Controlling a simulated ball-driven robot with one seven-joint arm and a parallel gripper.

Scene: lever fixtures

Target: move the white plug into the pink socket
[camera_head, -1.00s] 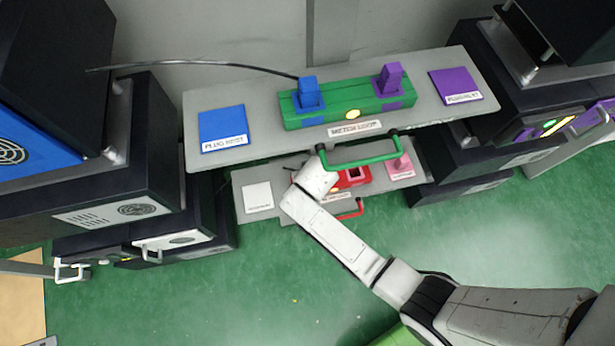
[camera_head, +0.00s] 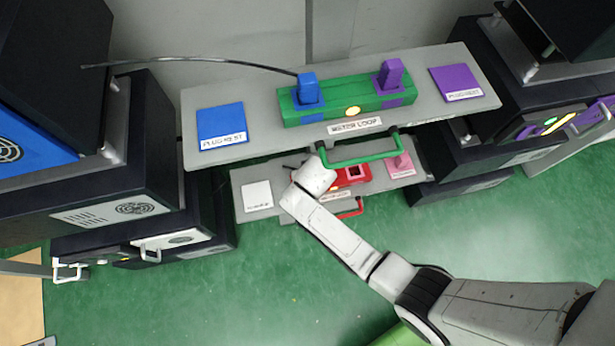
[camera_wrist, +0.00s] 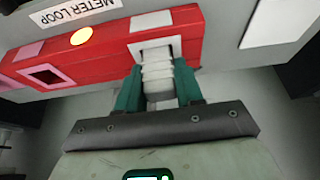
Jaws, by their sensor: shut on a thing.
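The white plug (camera_wrist: 158,72) is between the green fingers of my gripper (camera_wrist: 158,98), which is shut on it. The plug is at the white-framed socket (camera_wrist: 154,26) in the red block (camera_wrist: 110,52); how deep it sits I cannot tell. The pink socket (camera_wrist: 46,76) is at the left end of the same block, with an open dark hole. In the head view the red block (camera_head: 356,176) shows partly, behind my wrist and the green handle. My gripper's fingers are hidden there.
A pink plug (camera_head: 402,161) stands on its pink rest at the right of the lower shelf. A white rest pad (camera_head: 257,195) lies empty at the left. The upper shelf (camera_head: 260,98) with a green block (camera_head: 340,106) and a green handle (camera_head: 362,157) overhangs the lower one.

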